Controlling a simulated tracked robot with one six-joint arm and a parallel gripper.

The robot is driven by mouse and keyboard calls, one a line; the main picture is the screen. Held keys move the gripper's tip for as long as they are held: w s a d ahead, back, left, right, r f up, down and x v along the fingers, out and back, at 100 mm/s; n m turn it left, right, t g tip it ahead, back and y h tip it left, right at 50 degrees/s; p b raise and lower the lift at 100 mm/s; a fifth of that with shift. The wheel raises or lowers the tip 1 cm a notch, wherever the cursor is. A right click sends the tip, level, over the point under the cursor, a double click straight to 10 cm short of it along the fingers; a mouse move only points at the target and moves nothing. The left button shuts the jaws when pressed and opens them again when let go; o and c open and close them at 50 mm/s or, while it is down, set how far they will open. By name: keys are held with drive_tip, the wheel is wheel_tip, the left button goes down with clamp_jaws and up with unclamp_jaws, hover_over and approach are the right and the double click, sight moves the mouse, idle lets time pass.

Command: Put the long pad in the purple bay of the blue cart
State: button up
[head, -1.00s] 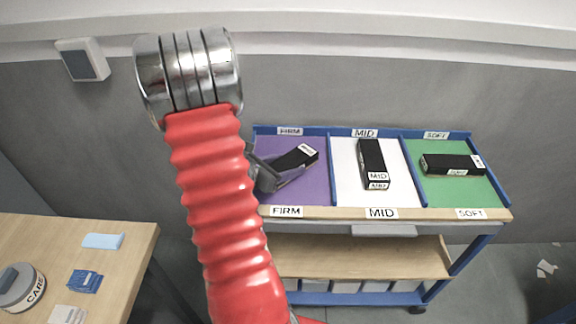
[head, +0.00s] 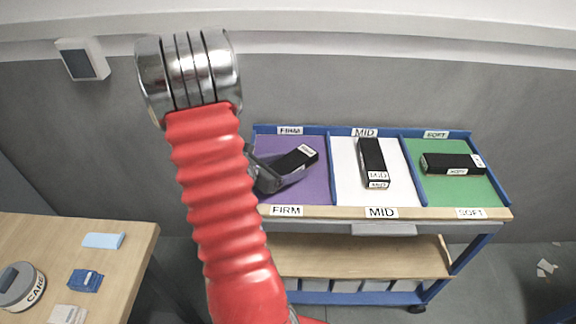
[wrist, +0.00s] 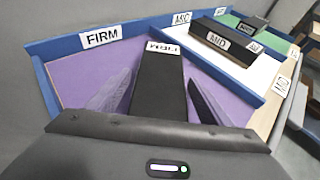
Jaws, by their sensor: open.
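A long black pad (head: 297,158) with a white end label lies in the purple bay (head: 315,190) of the blue cart (head: 330,299). In the wrist view the pad (wrist: 158,90) points away from me, and its label reads FIRM upside down. My gripper (head: 282,172) is low in the purple bay at the pad's near end, partly hidden behind my red arm. In the wrist view my gripper (wrist: 161,85) is open, one finger on each side of the pad, with a gap visible on both sides. The pad appears to rest on the purple floor (wrist: 75,75).
A black pad (head: 371,155) lies in the white MID bay, and another (head: 447,163) in the green SOFT bay. Blue dividers (head: 331,170) separate the bays. A wooden table (head: 135,235) at left holds a round container (head: 25,290) and small blue items.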

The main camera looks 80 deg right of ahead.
drive_tip(key=shift+r, duration=0.1)
drive_tip(key=v, duration=1.2)
idle(0.8)
drive_tip(key=shift+w+a+r, duration=0.15)
drive_tip(key=shift+a+r, duration=0.05)
drive_tip(key=shift+a, duration=0.05)
drive_tip(key=w+a+r+m+t+y, duration=0.3)
drive_tip(key=w+a+r+m+t, duration=0.1)
drive_tip(key=a, duration=1)
drive_tip(key=w+a+r+m+t+y, duration=0.3)
drive_tip(key=a+r+t+y, duration=0.1)
drive_tip(key=a, duration=1)
drive_tip(key=w+a+r+m+t+y, duration=0.4)
drive_tip(key=a+r, duration=0.2)
drive_tip(key=a, duration=0.8)
drive_tip(key=shift+w+m+t, duration=0.3)
drive_tip(key=shift+w+t, duration=0.05)
drive_tip(key=shift+t, duration=0.05)
